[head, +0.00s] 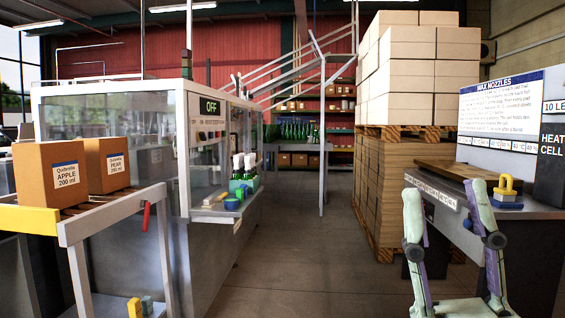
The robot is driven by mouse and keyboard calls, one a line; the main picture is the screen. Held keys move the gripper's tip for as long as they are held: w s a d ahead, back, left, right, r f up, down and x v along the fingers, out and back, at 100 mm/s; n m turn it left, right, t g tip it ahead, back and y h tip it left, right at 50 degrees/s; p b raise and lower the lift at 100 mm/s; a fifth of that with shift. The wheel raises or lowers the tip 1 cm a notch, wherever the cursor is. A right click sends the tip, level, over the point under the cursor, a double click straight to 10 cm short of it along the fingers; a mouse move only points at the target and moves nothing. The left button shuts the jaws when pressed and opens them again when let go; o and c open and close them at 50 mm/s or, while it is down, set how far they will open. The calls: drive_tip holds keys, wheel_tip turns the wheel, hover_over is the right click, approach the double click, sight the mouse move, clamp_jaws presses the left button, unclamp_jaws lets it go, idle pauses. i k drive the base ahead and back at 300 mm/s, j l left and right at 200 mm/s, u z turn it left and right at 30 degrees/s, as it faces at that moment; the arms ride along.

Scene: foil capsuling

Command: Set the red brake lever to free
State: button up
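The red brake lever (147,216) is small and stands nearly upright, tilted slightly, at the right end of the grey-framed cart (103,219) on the left. Any marking for its free position is too small to see. My gripper (446,192) is at the lower right, with its two pale green fingers wide apart and nothing between them. It is well to the right of the lever, with open floor between, and in front of the side bench.
Two cartons (48,173) sit on the cart. A glazed machine (200,190) with an OFF display and bottles stands just behind the lever. A bench (440,190) with a yellow-handled block (508,190) and a tall pallet stack (400,200) are at right. The middle aisle is clear.

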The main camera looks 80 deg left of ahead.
sight(146, 204)
drive_tip(key=u, duration=3.85)
